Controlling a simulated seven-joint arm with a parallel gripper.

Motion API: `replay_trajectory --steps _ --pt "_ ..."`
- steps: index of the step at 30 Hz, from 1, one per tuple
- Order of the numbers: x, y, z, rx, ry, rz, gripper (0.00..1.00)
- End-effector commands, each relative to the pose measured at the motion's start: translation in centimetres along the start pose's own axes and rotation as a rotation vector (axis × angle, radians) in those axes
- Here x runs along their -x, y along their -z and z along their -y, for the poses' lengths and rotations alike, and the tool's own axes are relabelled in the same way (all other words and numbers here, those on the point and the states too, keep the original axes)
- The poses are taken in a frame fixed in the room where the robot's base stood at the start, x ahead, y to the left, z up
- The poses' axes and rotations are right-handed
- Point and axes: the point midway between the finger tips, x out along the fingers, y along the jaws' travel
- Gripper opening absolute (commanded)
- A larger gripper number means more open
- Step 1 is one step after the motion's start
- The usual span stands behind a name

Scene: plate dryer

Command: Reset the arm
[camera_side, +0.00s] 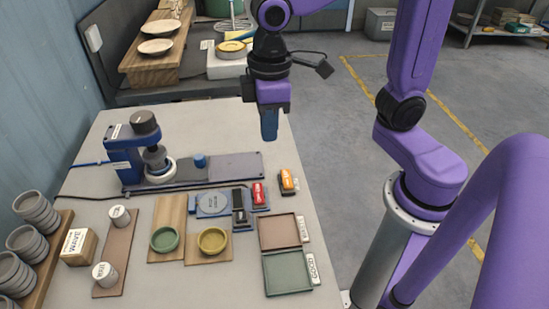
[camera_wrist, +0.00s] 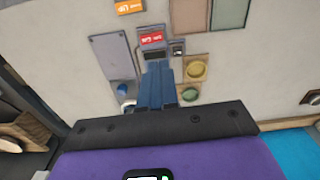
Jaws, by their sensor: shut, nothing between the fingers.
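My gripper (camera_side: 269,128) hangs in the air above the back right part of the table (camera_side: 190,108) in the side view. Its blue fingers are together with nothing between them, and it touches nothing. In the wrist view the shut fingers (camera_wrist: 157,84) point down at the table. My purple arm rises at the right of the side view.
A blue machine (camera_side: 130,148) with a flat plate stands below and left. Green (camera_side: 164,239) and yellow (camera_side: 213,240) bowls sit on wooden boards. Stacked grey cups (camera_side: 36,208) stand far left.

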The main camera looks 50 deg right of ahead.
Motion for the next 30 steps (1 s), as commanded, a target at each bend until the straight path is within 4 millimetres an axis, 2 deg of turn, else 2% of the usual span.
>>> replay_trajectory --steps 1,6,9,13,18,30 --pt "-0.3 -1.8 0.4 0.029 0.001 -0.001 0.0" --pt "-1.8 -7.4 1.7 0.127 0.003 -0.005 0.0" --pt "-2.6 -10.3 2.3 0.179 0.004 -0.007 0.0" --pt "-3.5 -13.2 2.8 0.23 0.005 -0.008 0.0" --pt "-4.1 -14.9 3.1 0.261 0.006 -0.009 0.0" --pt "-4.2 -15.0 3.1 0.265 0.006 -0.009 0.0"
